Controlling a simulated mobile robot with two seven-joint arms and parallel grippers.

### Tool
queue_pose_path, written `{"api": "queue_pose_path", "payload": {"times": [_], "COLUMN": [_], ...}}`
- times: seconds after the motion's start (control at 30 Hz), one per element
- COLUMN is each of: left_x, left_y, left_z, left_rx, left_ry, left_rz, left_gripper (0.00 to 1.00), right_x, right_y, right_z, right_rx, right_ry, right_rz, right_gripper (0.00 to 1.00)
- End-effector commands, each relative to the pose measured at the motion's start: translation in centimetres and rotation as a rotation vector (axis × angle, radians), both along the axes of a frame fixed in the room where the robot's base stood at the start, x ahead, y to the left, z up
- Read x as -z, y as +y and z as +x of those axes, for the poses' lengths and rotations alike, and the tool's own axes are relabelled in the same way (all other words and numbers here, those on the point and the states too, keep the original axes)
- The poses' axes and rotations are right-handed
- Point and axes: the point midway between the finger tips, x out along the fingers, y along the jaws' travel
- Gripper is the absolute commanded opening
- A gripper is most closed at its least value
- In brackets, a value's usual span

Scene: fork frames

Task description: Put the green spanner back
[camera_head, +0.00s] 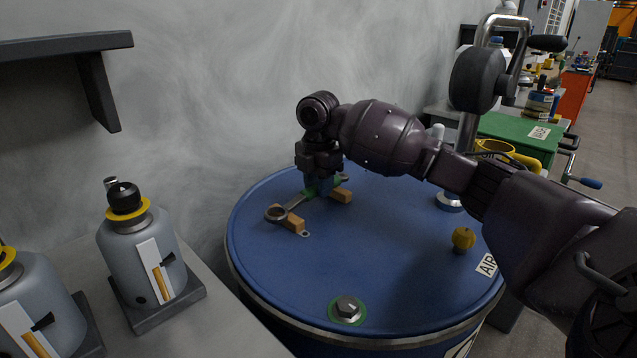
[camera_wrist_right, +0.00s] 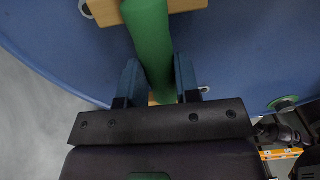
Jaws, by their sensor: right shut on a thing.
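The green spanner (camera_head: 297,202) has a green handle and a bare metal ring end, which points to the lower left in the head view. It is over the blue drum lid (camera_head: 390,270), at two wooden blocks, one near (camera_head: 291,224) and one far (camera_head: 341,196). I cannot tell whether it rests on them. My right gripper (camera_head: 320,186) points down and is shut on the green handle. In the right wrist view the handle (camera_wrist_right: 148,40) runs between the blue fingers (camera_wrist_right: 157,78) and crosses over a block (camera_wrist_right: 185,5). My left gripper is not in view.
A yellow knob (camera_head: 463,239) and a hex bolt on a green ring (camera_head: 346,309) stand on the lid. Grey bottles (camera_head: 143,256) stand at the left, below a dark shelf (camera_head: 60,46). A grey wall (camera_head: 200,110) is close behind the drum. The lid's front middle is clear.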

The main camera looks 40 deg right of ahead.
Motion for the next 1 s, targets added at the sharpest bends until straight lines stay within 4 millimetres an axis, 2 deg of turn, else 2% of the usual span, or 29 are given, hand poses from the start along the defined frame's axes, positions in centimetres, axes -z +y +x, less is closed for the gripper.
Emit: {"api": "queue_pose_path", "payload": {"times": [0.03,0.07,0.2,0.5,0.7,0.8,0.9,1.0], "left_x": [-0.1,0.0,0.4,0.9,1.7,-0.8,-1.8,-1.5], "left_y": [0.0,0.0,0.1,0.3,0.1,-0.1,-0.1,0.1], "left_z": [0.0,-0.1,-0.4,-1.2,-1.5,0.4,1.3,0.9], "left_rx": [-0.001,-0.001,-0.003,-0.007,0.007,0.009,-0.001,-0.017], "left_ry": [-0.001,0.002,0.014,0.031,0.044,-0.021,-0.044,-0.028], "left_rz": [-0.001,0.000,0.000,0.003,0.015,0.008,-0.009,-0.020], "left_gripper": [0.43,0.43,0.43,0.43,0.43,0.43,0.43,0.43], "right_x": [0.0,0.1,0.1,0.2,1.2,-2.2,-4.8,-6.7], "right_y": [0.0,0.0,0.0,0.0,0.0,0.0,0.1,0.2], "right_z": [0.0,0.0,0.0,0.0,0.1,0.0,0.2,0.5], "right_rx": [0.000,0.000,0.000,0.000,-0.001,0.001,0.003,0.002], "right_ry": [-0.001,0.000,0.001,0.002,0.009,-0.009,-0.017,-0.016], "right_rz": [0.000,0.000,0.000,0.000,-0.001,0.002,0.004,0.003], "right_gripper": [0.00,0.33,0.55,0.56,0.56,0.56,0.56,0.56]}}
